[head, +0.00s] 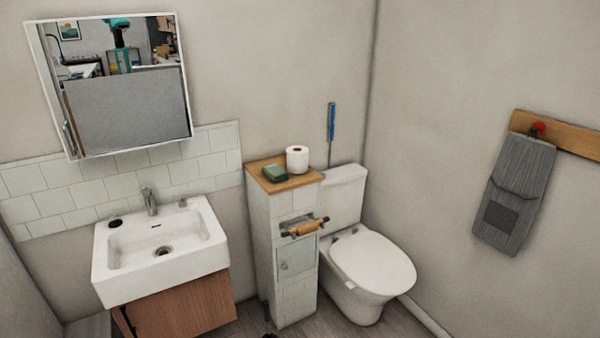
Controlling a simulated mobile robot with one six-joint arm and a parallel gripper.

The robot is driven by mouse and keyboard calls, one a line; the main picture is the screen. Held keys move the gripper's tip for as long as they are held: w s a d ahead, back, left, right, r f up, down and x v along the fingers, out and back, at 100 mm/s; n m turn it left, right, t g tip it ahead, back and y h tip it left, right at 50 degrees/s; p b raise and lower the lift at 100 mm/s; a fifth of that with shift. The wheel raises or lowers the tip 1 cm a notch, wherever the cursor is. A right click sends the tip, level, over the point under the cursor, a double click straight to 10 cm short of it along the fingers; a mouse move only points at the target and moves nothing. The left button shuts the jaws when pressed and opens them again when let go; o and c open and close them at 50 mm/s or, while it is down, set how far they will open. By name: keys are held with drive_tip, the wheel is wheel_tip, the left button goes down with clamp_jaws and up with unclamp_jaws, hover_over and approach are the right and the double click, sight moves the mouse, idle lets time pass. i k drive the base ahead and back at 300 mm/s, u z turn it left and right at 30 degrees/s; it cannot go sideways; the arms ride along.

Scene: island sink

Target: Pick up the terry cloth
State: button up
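A grey cloth (515,190), which looks like the terry cloth, hangs on the right wall. Its top is at a red hook or knob (538,129) on a wooden wall rail (575,139). The cloth hangs down at a slight slant and has a darker square patch low on its front. My gripper does not show in the head view, so its place relative to the cloth cannot be seen.
A white toilet (372,262) stands in the corner, left of the cloth. A narrow tiled cabinet (293,262) carries a paper roll (297,159) and a green box (274,173). A white sink (160,255) and a mirror (130,115) are at left. The wall around the cloth is bare.

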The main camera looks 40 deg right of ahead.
sight(274, 171)
drive_tip(key=z, duration=0.9)
drive_tip(key=k, duration=0.95)
drive_tip(key=i, duration=0.85)
